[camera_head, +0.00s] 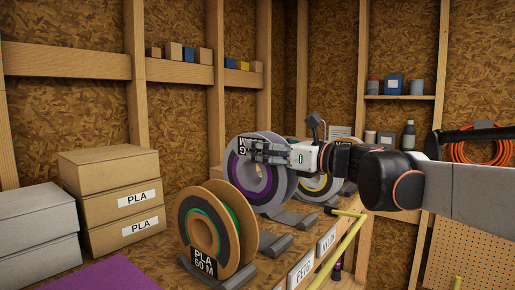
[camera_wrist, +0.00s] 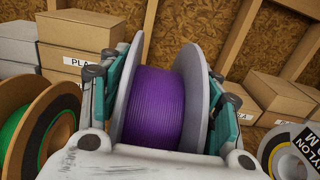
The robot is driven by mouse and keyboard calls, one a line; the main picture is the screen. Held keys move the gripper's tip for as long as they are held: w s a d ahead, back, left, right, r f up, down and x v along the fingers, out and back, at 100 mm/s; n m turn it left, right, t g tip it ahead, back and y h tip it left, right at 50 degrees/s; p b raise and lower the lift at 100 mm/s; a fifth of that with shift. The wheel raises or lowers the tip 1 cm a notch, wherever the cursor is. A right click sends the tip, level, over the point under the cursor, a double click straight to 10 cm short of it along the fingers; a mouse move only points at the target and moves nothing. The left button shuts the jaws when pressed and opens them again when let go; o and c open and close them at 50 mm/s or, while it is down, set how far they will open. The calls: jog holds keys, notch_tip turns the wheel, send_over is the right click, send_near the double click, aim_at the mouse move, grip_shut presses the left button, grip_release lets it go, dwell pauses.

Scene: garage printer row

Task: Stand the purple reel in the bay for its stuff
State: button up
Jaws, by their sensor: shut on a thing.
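The purple reel (camera_head: 234,176) has pale grey flanges and purple filament, with an upside-down tag partly behind my gripper. In the wrist view the purple reel (camera_wrist: 155,105) stands between my teal-padded fingers. My gripper (camera_head: 262,151) is shut on its upper part. The reel is upright, between the brown PLA reel (camera_head: 250,226) and the grey nylon reel (camera_head: 325,184). Dark grey cradle blocks (camera_head: 291,219) show below and beside it. I cannot tell whether it rests in them. The front labels read PETG (camera_head: 305,269) and NYLON (camera_head: 327,241).
PLA boxes (camera_head: 110,165) are stacked at the left, beside grey boxes (camera_head: 35,225). A purple mat (camera_head: 112,275) lies at the front left. A yellow bar (camera_head: 345,245) runs along the front right of the bench. A shelf with small containers (camera_head: 393,86) is on the back wall.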

aim_at(265, 183)
jog(key=shift+w+a, duration=0.1)
jog(key=shift+f+b, duration=0.3)
jog(key=shift+f, duration=0.05)
jog(key=shift+f+b, duration=1.25)
jog(key=shift+f, duration=0.8)
jog(key=shift+f, duration=0.1)
jog(key=shift+f+b, duration=0.8)
jog(key=shift+f, duration=0.4)
jog(key=shift+f+b, duration=0.5)
jog(key=shift+f, duration=0.3)
jog(key=o, duration=1.9)
